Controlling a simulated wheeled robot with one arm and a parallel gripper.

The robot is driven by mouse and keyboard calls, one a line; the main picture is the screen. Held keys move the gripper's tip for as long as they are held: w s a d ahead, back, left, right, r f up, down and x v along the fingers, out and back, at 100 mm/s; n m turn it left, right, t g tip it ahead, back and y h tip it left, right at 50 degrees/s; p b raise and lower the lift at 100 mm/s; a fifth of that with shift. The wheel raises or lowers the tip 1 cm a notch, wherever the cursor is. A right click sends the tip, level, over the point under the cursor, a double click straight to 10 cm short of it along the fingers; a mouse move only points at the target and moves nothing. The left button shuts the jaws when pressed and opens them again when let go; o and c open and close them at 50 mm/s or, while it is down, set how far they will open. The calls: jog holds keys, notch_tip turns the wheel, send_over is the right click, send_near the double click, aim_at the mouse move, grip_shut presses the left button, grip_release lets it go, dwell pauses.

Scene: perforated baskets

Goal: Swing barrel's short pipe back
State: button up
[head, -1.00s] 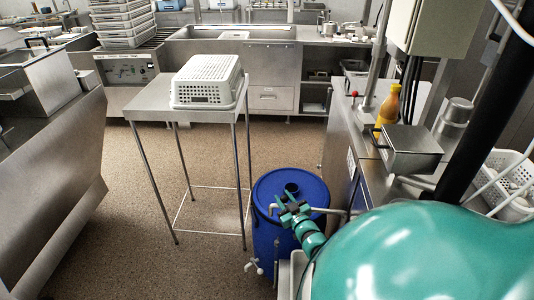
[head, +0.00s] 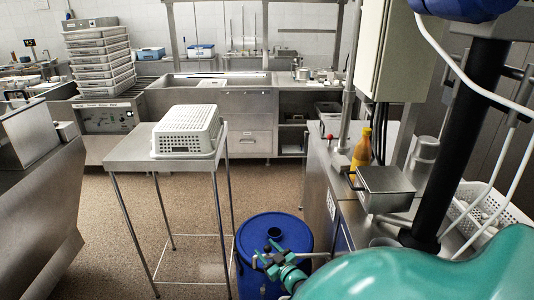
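The blue barrel (head: 301,229) stands on the floor at the bottom middle of the head view, right of the steel table. Its round lid has a dark opening. A thin grey pipe (head: 318,255) runs at the lid's right side toward the counter. A short grey pipe end (head: 256,260) shows at the lid's left side. My teal gripper (head: 267,252) is over the front of the lid, near that pipe end. The fingers are small and partly overlap the pipe, so their opening and any contact are unclear. The barrel's lower part is cut off by the frame.
A steel table (head: 130,149) bears an upturned white perforated basket (head: 187,130). The right counter (head: 320,175) holds a yellow bottle (head: 362,148) and a steel box (head: 385,186). Stacked trays (head: 98,62) stand back left. The floor between the left unit and the table is open.

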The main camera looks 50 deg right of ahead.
jog(key=shift+r+p, duration=0.4)
jog(key=shift+r, duration=0.1)
notch_tip(320, 180, up, 2)
jog(key=shift+r+p, duration=0.25)
jog(key=shift+p, duration=0.85)
jog(key=s+a+r+p, duration=0.9)
jog(key=a+p, duration=0.1)
jog(key=p, duration=0.1)
jog(key=shift+s+r, duration=0.25)
jog(key=shift+a, duration=0.1)
